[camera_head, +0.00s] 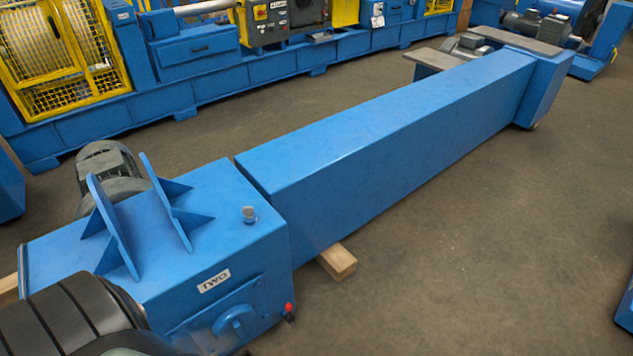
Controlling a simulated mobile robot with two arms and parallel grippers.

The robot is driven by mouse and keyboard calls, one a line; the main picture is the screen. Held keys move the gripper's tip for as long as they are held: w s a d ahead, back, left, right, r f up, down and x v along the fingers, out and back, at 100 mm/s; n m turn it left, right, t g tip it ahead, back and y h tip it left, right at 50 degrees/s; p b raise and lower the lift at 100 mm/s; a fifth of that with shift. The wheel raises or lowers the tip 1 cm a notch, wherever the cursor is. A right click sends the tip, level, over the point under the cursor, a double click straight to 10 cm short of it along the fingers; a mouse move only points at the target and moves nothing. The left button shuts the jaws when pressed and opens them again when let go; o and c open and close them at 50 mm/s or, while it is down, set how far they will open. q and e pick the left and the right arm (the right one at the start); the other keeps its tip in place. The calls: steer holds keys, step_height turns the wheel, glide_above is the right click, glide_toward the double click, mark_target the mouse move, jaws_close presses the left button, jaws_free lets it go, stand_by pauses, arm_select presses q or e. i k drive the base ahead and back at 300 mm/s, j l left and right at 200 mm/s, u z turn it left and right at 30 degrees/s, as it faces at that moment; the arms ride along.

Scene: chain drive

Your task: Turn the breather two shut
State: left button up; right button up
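A small grey cap-like fitting (249,214) stands upright on top of the blue end housing (160,262), near its right edge. It looks like the breather, but whether it is open or shut is too small to tell. A white label (214,281) on the housing's front face seems to read TWO. A red-tipped fitting (289,308) sticks out low at the housing's right front corner. Neither gripper is in view. A black ribbed part of my own arm covers the housing's near left corner.
A long blue beam casing (390,140) runs from the housing to the back right. Blue upright plates (115,225) and a grey motor (108,170) stand left of the fitting. Wooden blocks (337,261) lie underneath.

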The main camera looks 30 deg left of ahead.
mark_target(248, 211)
steer(key=i+l+u, duration=0.1)
steer(key=i, duration=0.3)
steer(key=i+l, duration=0.15)
steer(key=i, duration=0.25)
steer(key=i+u, duration=0.2)
steer(key=u, duration=0.2)
steer(key=i+u, duration=0.15)
steer(key=u, duration=0.25)
steer(key=i+l+u, duration=0.15)
steer(key=u, duration=0.25)
steer(key=i+l+u, duration=0.15)
steer(key=u, duration=0.3)
